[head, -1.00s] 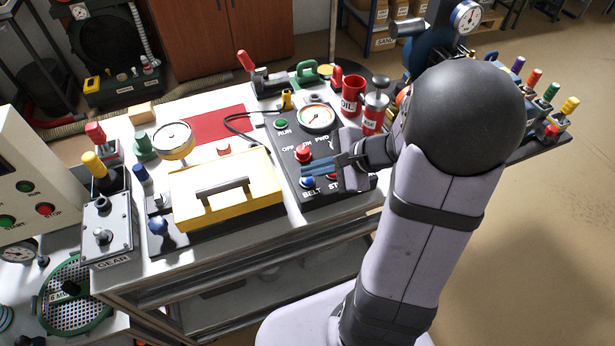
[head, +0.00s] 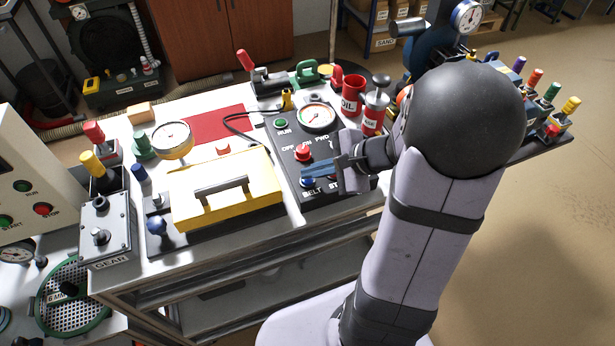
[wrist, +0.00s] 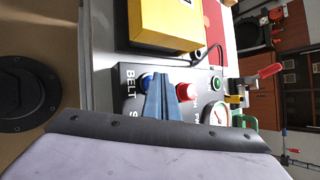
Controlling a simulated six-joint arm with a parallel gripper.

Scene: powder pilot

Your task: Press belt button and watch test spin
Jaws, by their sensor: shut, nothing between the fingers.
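The black control panel (head: 335,193) on the bench carries a blue button (head: 308,183) beside the BELT label, a red knob (head: 303,152), a green RUN button (head: 281,123) and a round dial (head: 318,116). My gripper (head: 306,172) is shut and empty, its blue fingers over the panel close to the blue button. In the wrist view the fingertips (wrist: 160,76) lie between the blue button (wrist: 146,82) and the red knob (wrist: 186,91), overlapping the blue one's edge. I cannot tell whether they touch it. My fingers and wrist hide part of the panel's lettering.
A yellow box (head: 235,195) with a grey handle stands left of the panel. A red OIL cup (head: 352,95) and a red can (head: 375,110) stand close behind my wrist. A GEAR box (head: 105,235) sits at the bench's left end.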

